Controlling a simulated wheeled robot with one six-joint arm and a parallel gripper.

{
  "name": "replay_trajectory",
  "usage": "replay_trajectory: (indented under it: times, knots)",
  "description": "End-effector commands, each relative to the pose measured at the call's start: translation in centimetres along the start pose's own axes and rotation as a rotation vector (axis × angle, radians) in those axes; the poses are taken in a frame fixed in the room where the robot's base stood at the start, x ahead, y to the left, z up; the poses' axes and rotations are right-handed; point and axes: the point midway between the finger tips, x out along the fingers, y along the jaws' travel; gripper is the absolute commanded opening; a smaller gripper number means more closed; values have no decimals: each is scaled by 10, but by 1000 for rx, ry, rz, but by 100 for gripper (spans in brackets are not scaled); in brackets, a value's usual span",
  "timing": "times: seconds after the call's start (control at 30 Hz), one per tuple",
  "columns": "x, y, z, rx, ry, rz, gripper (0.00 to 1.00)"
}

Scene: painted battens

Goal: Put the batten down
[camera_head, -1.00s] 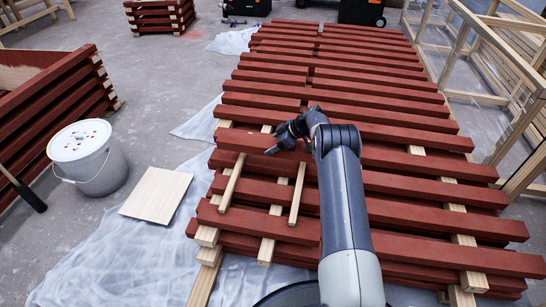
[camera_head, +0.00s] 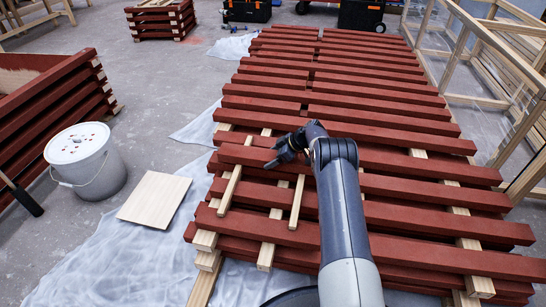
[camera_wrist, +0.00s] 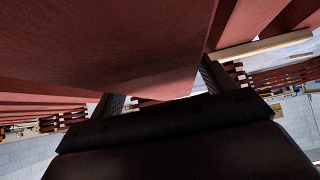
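A red-brown painted batten (camera_head: 240,154) lies level across the near half of the stack, with its left end showing in the head view. My gripper (camera_head: 278,157) reaches over it from the right; my arm hides part of its length. In the wrist view the same batten (camera_wrist: 110,45) fills the upper left and runs between the two fingers of my gripper (camera_wrist: 162,92), which look closed on its sides. The batten is low, close over the row beneath it; I cannot tell whether it touches.
Pale stickers (camera_head: 297,202) lie crosswise on the stacked red battens (camera_head: 360,103). A white bucket (camera_head: 88,162) and a plywood square (camera_head: 154,198) are on the left. A wooden frame (camera_head: 475,99) stands along the right.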

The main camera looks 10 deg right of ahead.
Motion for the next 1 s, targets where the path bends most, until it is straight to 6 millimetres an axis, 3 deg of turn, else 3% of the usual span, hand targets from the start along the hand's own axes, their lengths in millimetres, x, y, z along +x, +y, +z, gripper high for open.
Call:
replay_trajectory:
  times: [0.43,0.8,1.0]
  knots:
    - [-6,0,-6,0,0,0,85]
    - [-84,1,-6,2,-1,2,85]
    - [-114,0,-4,2,0,1,85]
